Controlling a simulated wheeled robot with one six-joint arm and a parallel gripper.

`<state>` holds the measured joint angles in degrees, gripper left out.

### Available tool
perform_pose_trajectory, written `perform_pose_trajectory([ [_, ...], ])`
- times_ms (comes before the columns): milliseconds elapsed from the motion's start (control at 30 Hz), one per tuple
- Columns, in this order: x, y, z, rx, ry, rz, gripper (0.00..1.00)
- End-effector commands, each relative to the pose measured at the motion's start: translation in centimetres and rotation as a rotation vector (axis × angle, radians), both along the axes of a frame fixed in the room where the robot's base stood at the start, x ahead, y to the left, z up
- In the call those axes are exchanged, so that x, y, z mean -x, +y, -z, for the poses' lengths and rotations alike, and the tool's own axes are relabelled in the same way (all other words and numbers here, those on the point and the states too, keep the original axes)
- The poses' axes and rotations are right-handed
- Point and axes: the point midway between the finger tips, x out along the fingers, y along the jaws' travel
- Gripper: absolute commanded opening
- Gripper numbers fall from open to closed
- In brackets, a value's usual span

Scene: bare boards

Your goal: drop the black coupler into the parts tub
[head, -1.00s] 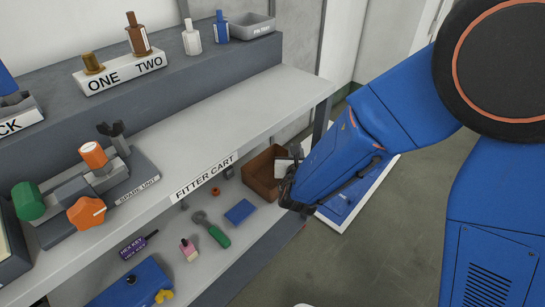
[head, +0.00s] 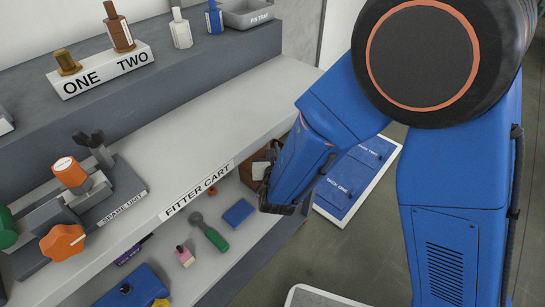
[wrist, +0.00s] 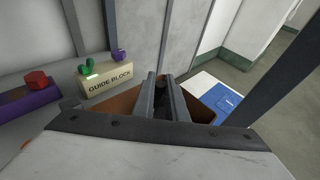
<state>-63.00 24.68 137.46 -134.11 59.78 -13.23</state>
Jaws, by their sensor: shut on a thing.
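My gripper (wrist: 162,82) is shut on a small dark piece, the black coupler (wrist: 161,89), of which only part shows between the fingers. The parts tub looks to be the brown open box (wrist: 124,103) on the cart's lower shelf; no label on it is readable. In the wrist view the fingers reach out over the tub, with its brown walls on both sides. In the head view the tub (head: 249,174) is partly hidden behind my gripper (head: 264,188) and the upper shelf edge. The coupler cannot be made out there.
The upper shelf labelled FITTER CART (head: 197,188) overhangs the lower one. A blue block (head: 238,212) and a green-handled tool (head: 214,237) lie left of the tub. In the wrist view a guide block (wrist: 106,77) stands behind left. A blue-and-white panel (head: 349,184) lies on the right.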

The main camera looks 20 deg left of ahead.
Motion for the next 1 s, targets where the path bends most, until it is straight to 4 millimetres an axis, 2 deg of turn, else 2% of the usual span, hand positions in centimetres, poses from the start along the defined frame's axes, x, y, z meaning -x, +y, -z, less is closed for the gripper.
perform_pose_trajectory([
  [333,0.0,0.0,3.7,0.003,0.002,-0.001,0.00],
  [1000,0.0,0.0,4.8,0.000,0.001,-0.001,0.00],
])
